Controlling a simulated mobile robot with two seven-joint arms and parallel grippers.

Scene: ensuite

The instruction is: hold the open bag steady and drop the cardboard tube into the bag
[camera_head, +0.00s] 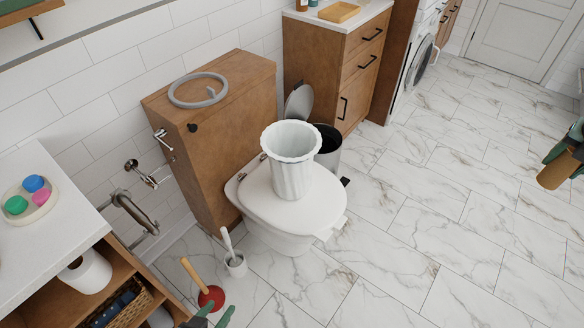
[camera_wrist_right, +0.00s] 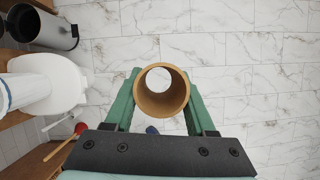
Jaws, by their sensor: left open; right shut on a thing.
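The open white bag (camera_head: 291,165) stands upright on the closed toilet lid (camera_head: 325,196), its wide pleated mouth facing up. Part of it shows at the left edge in the right wrist view (camera_wrist_right: 5,92). My right gripper (camera_head: 572,147) is shut on the brown cardboard tube (camera_head: 554,172) at the right edge of the head view, well to the right of the bag. In the right wrist view the tube (camera_wrist_right: 162,106) sits between the green fingers, and I look through its hollow. My left gripper (camera_head: 214,317) is open at the bottom edge, below and left of the bag, only its fingertips showing.
A red plunger (camera_head: 212,298) and a toilet brush holder (camera_head: 236,265) stand on the floor left of the toilet. An open pedal bin (camera_head: 329,156) is behind it. A white counter (camera_head: 50,235) is at left. The marble floor (camera_head: 440,220) at right is clear.

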